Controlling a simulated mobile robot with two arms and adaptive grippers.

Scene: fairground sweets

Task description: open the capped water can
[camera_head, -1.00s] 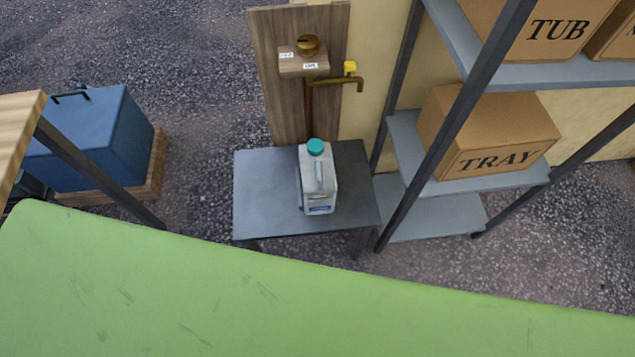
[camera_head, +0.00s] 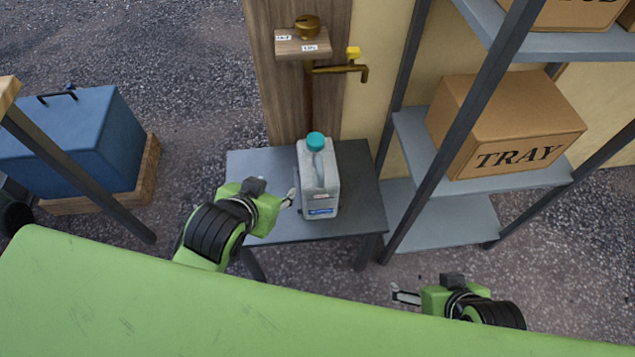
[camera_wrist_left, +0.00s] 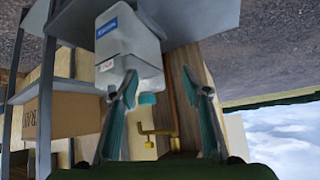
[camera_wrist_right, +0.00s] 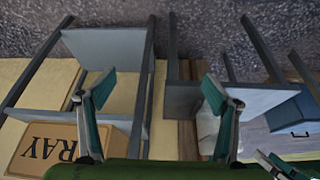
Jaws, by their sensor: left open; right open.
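The water can (camera_head: 319,188) is a whitish translucent jug with a teal cap (camera_head: 315,141), upright on a small grey table (camera_head: 262,224). The cap is on it. In the left wrist view the can (camera_wrist_left: 128,45) appears upside down, with its teal cap (camera_wrist_left: 147,99) between the finger lines. My left gripper (camera_head: 291,195) is open just left of the can; whether it touches is unclear. My right gripper (camera_head: 397,294) is open and empty, in front and to the right of the table. In the right wrist view the can (camera_wrist_right: 208,130) is partly hidden behind a finger.
A metal shelf rack (camera_head: 440,211) with a TRAY box (camera_head: 505,125) is at the right. A blue chest (camera_head: 75,140) sits on a pallet at the left.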

